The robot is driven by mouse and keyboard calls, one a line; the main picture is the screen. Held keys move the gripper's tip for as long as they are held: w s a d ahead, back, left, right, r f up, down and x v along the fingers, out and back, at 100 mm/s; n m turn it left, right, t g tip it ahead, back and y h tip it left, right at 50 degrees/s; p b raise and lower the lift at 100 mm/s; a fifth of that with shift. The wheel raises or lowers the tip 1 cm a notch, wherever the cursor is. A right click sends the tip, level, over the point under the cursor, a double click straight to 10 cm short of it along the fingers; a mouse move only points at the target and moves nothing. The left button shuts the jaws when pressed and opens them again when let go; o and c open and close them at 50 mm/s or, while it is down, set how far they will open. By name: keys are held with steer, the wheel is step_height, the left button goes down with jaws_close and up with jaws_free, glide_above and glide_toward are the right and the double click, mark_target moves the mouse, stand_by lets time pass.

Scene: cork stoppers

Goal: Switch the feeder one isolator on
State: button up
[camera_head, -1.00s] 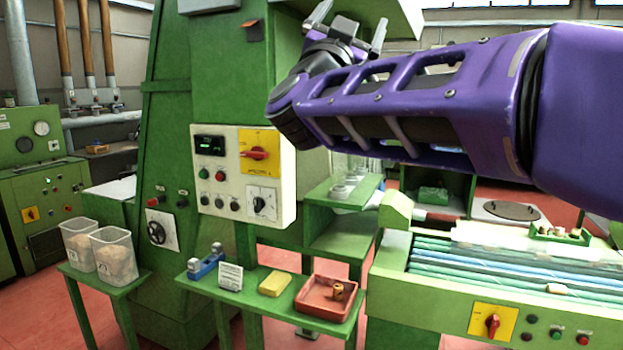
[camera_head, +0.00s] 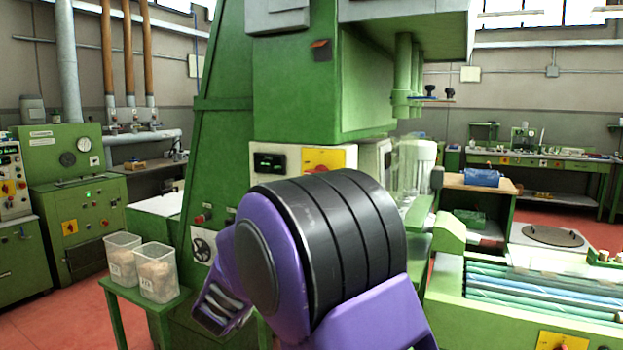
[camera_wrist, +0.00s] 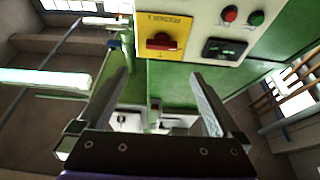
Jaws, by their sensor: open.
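A yellow isolator plate (camera_wrist: 163,35) with a red rotary handle (camera_wrist: 165,42) is at the top of the wrist view, on a pale control panel (camera_wrist: 205,25). The handle lies crosswise in that view. The gripper is hidden in the head view.
Red and green buttons (camera_wrist: 243,16) and a dark display (camera_wrist: 225,49) sit beside the plate. Two clear bins (camera_head: 140,265) stand on a green stand at left.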

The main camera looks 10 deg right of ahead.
steer(key=p+x, duration=0.1)
steer(key=x, duration=1.4)
steer(key=shift+w, duration=0.35)
steer(key=shift+d+r, duration=0.1)
steer(key=c, duration=1.1)
steer(key=shift+o, duration=0.2)
